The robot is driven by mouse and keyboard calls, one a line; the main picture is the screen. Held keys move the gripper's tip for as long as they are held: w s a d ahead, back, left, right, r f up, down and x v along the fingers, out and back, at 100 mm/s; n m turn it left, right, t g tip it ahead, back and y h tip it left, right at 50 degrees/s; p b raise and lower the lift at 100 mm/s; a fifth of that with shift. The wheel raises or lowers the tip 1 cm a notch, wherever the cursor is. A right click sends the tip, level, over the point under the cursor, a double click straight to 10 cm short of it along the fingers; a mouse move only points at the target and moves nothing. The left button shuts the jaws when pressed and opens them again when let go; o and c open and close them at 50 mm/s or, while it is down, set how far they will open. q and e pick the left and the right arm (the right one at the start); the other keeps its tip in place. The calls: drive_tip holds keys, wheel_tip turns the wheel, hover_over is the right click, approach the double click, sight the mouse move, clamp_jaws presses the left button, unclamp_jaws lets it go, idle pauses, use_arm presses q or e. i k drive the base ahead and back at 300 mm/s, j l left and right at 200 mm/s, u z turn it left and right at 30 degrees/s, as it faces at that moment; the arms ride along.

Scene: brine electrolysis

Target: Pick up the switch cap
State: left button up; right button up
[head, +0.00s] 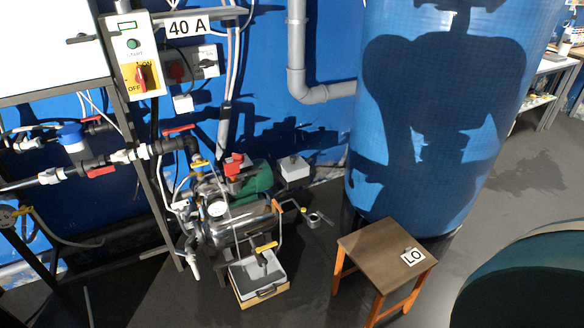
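A small white piece marked "LO" (413,257) lies on top of the brown stool (372,250), toward its right edge. A small dark part shows at its upper edge. It may be the switch cap, but it is too small to tell. A red rotary switch (141,76) on a yellow plate marked ON and OFF sits on the grey control box (131,50) at the upper left. Neither of my grippers is in view.
A large blue tank (430,130) stands right behind the stool. A pump with a green motor (250,182) and a tray (258,275) are left of it. Pipes and a frame fill the left side. A dark green rounded surface (530,280) is at lower right.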

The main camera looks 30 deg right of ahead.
sight(293, 167)
drive_tip(key=z, duration=0.4)
drive_tip(key=i+z, duration=0.15)
drive_tip(key=z, duration=0.65)
drive_tip(key=i+z, duration=0.1)
drive_tip(key=z, duration=0.3)
drive_tip(key=i+j+z, duration=0.6)
drive_tip(key=j+z, duration=0.2)
drive_tip(key=i+j, duration=0.25)
drive_tip(key=j, duration=0.3)
drive_tip(key=i+j, duration=0.15)
drive_tip(key=j+z, duration=0.05)
drive_tip(key=j, duration=0.05)
